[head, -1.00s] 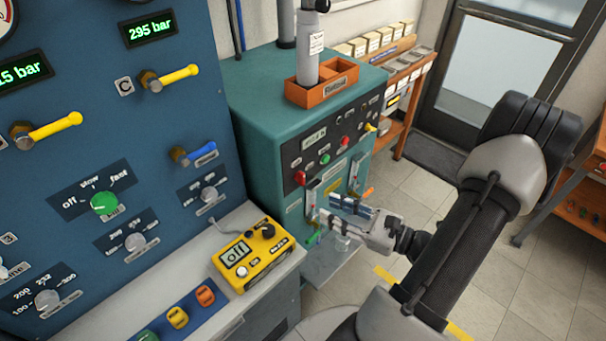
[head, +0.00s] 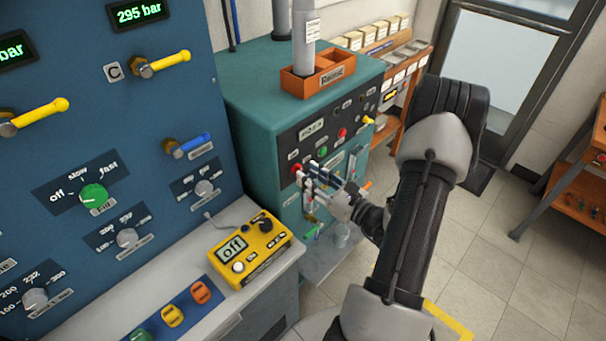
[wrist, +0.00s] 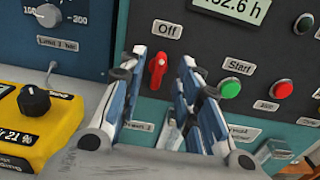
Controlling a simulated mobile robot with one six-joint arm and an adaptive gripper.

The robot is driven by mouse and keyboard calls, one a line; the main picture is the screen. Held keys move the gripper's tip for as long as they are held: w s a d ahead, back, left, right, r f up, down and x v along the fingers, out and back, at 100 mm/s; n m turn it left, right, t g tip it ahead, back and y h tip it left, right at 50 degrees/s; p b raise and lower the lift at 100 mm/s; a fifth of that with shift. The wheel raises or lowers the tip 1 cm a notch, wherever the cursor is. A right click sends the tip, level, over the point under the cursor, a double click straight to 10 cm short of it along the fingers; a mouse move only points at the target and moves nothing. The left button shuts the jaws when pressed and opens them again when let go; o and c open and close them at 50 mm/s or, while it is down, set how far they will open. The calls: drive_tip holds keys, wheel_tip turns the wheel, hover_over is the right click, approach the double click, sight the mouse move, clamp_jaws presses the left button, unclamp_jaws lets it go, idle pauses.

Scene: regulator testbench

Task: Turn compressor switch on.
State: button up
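The compressor switch (wrist: 157,72) is a red rotary knob on the dark panel of the teal cabinet (head: 262,125). A label reading "Off" (wrist: 167,29) sits just above it. In the head view the switch (head: 297,169) shows as a small red spot just left of my fingertips. My gripper (head: 314,178) is in front of this panel. In the wrist view my gripper (wrist: 164,62) is open and empty, with one finger on each side of the switch in the picture. Contact with the switch cannot be made out.
A green Start button (wrist: 230,88) and a red button (wrist: 283,89) lie right of the switch. A yellow meter (head: 248,248) reading "off" stands on the bench at left. An orange box (head: 318,76) with a grey cylinder sits on the cabinet.

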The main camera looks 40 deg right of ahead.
drive_tip(key=w, duration=0.3)
drive_tip(key=shift+w+a, duration=0.15)
drive_tip(key=shift+w, duration=0.05)
drive_tip(key=shift+c, duration=0.6)
clamp_jaws()
